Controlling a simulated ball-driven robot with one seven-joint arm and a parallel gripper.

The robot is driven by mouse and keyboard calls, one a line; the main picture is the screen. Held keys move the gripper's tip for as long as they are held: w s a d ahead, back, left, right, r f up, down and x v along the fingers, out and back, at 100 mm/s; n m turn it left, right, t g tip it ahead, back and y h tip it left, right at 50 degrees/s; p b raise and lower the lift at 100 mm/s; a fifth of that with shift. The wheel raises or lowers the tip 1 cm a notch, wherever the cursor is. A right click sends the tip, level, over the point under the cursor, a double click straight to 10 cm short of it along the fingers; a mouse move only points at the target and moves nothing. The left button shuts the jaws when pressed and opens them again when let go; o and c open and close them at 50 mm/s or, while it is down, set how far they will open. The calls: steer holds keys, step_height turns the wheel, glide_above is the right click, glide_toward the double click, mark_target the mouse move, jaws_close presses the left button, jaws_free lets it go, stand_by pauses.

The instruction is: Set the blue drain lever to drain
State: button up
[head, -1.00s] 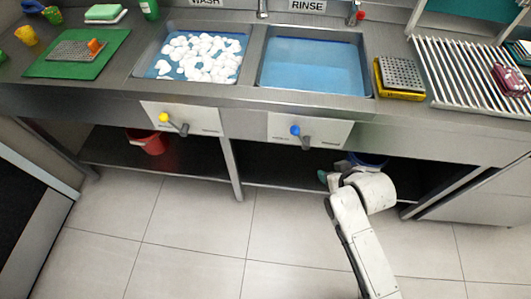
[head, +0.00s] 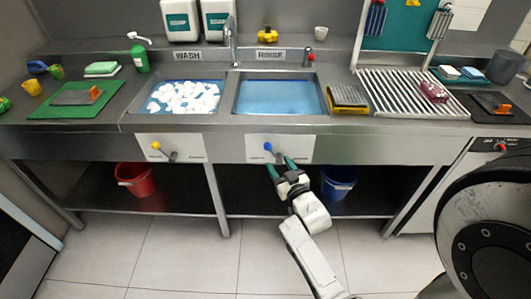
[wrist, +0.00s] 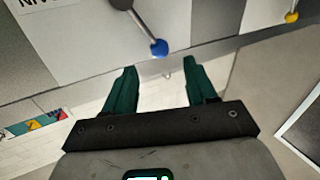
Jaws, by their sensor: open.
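The blue drain lever (head: 268,146) sits on a white panel (head: 297,150) under the rinse sink. Its blue knob is at the panel's left part, with the grey stem running down and right. In the wrist view the blue knob (wrist: 159,47) shows just beyond and between my fingertips, at the end of the grey stem (wrist: 140,25). My gripper (head: 280,165) is open, its two green fingers pointing up at the panel from below. In the wrist view my gripper (wrist: 160,68) is empty. I cannot tell whether it touches the lever. The panel's small labels are unreadable.
A yellow-knobbed lever (head: 156,146) is on the panel under the wash sink (head: 132,118). The rinse sink (head: 238,110) holds blue water. A red bucket (head: 136,180) and a blue bucket (head: 338,182) stand on the lower shelf. Floor (head: 150,245) in front is clear.

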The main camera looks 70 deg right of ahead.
mark_target(270, 150)
steer(key=x, duration=0.8)
steer(key=shift+d, duration=0.15)
steer(key=shift+c, duration=0.4)
jaws_close()
